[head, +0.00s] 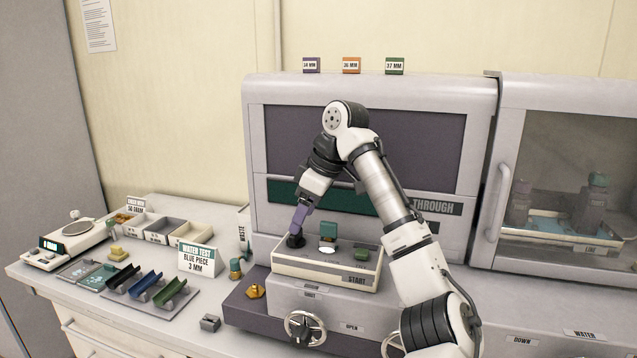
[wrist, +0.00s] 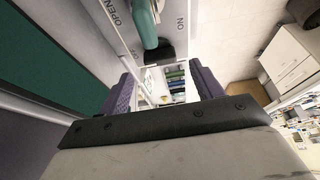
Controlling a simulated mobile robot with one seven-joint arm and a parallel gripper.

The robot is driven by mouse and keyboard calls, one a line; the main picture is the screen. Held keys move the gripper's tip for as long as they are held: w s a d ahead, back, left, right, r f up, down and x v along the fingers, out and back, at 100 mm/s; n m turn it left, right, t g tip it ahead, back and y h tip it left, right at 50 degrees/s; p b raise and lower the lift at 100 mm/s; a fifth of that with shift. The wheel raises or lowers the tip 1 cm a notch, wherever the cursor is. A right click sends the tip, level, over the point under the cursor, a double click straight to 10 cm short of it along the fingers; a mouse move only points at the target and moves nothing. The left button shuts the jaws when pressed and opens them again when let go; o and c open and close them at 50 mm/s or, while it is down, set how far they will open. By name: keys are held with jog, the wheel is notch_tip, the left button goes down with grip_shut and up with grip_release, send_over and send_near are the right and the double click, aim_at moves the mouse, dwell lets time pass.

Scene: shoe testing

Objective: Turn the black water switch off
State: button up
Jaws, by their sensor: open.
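My gripper (head: 298,225) is over the left end of the raised control panel (head: 330,270), its purple fingers pointing down. A black round knob (head: 295,241) sits on the panel right at the fingertips. A black piece (wrist: 160,51) shows just beyond the fingers, close to a teal lever (wrist: 145,24). I cannot tell whether the fingers touch the knob.
A teal lever (head: 327,231) and a green button (head: 361,251) stand on the panel, right of the knob. The machine's glass window (head: 365,140) rises behind. A handwheel (head: 305,328) is below. The water test sign (head: 201,261) and coloured trays (head: 145,287) are at left.

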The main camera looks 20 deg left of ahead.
jog(key=v, duration=1)
jog(key=shift+f, duration=0.1)
